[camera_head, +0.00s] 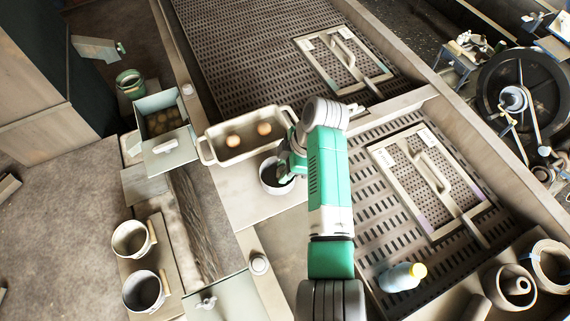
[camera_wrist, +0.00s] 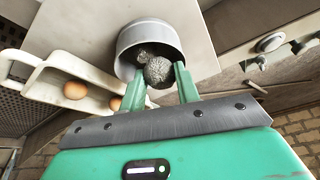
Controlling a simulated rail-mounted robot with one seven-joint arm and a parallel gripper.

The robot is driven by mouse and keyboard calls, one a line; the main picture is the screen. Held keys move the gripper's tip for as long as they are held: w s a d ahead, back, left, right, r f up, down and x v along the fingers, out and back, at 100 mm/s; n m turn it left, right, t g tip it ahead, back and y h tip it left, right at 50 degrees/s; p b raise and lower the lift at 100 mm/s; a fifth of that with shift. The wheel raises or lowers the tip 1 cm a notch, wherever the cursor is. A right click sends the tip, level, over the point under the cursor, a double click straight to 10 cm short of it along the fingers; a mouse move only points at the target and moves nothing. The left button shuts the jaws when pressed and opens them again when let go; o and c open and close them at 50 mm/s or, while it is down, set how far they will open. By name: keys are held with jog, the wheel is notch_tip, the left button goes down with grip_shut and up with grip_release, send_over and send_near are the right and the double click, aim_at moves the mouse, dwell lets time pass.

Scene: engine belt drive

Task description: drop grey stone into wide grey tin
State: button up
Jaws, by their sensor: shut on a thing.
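My gripper (camera_wrist: 161,82) is shut on a round, rough grey stone (camera_wrist: 158,72) in the wrist view. The stone is over the mouth of a wide grey tin (camera_wrist: 127,40). Another grey lump (camera_wrist: 144,53) shows inside the tin, partly hidden behind the held stone. In the head view the tin (camera_head: 268,186) stands on a pale board, and my gripper (camera_head: 286,170) is over its right side. The held stone is hidden there by my gripper.
A cream two-handled dish (camera_head: 212,146) with two brown eggs stands just behind the tin. A green-grey box (camera_head: 152,103) with round brown things is farther left. Two more tins (camera_head: 130,238) (camera_head: 143,290) stand at lower left. A blue bottle (camera_head: 398,278) lies at lower right.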

jog(key=shift+f, duration=0.5)
jog(key=o, duration=1.1)
jog(key=b+v, duration=0.1)
jog(key=v, duration=0.7)
